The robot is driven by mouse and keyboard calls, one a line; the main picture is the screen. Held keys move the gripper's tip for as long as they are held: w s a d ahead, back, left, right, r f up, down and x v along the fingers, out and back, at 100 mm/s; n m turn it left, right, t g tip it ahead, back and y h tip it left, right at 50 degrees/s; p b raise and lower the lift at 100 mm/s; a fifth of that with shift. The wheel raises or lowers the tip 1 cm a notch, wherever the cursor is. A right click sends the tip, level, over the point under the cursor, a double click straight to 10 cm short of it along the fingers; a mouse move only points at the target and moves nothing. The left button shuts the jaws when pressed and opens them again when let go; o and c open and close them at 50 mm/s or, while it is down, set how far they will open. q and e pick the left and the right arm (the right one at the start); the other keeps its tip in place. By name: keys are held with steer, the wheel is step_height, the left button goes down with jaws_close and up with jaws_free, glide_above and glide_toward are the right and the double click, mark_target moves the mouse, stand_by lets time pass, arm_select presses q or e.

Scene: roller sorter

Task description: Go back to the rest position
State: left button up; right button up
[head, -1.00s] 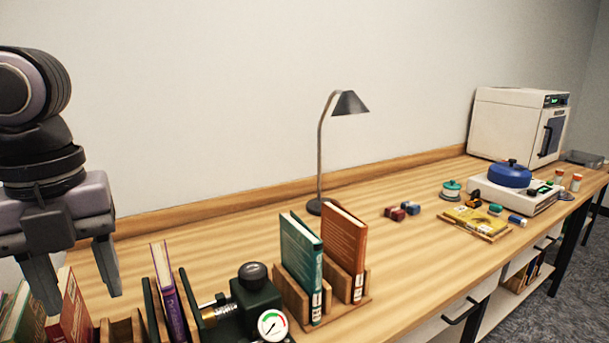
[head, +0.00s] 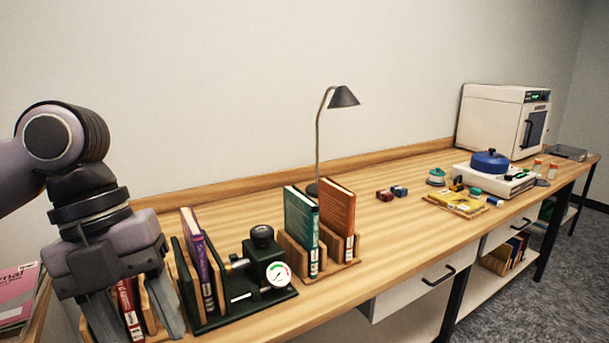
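My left gripper (head: 136,325) hangs at the left of the head view, pointing down with its two fingers spread apart. It is in front of a wooden book holder and a red book (head: 129,308), which shows between the fingers. The fingers hide part of the holder, and I cannot tell whether they touch it. No held object shows between the fingertips. My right gripper is not in the head view.
Right of my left gripper stand a purple book (head: 200,262) in a dark press with a gauge (head: 278,274), then green (head: 301,232) and orange (head: 338,215) books in a wooden holder. A lamp (head: 319,140) stands behind. The bench (head: 400,235) middle is mostly clear.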

arm_select(q)
steer(key=s+d+r+g+h, duration=0.1)
steer(key=d+g+h, duration=0.2)
steer(key=d+h, duration=1.35)
steer(key=w+a+f+n+t+y, duration=0.1)
steer(key=w+a+f+n+t, duration=0.3)
steer(key=n+t, duration=0.6)
steer(key=w+a+f+n+t+y, duration=0.1)
steer(key=w+a+f+n+t, duration=0.3)
steer(key=n+t, duration=0.6)
steer(key=a+f+n+t+y, duration=0.1)
steer(key=a+f+n+y, duration=0.2)
steer(key=f+y, duration=0.3)
steer(key=a+f+n+t+y, duration=0.2)
steer(key=f+n+y, duration=0.2)
steer(key=f, duration=0.4)
steer(key=s+a+f+n+g+y, duration=0.1)
steer(key=s+a+f+g+y, duration=0.1)
steer(key=s+f, duration=0.4)
steer(key=s+a+f+n+g+y, duration=0.2)
steer(key=s+a+f+g, duration=0.3)
steer(key=f, duration=0.8)
steer(key=shift+s+a+f+g+y, duration=0.2)
steer(key=shift+s+f+g+y, duration=0.15)
steer(key=shift+s+y, duration=0.6)
steer(key=shift+s, duration=0.15)
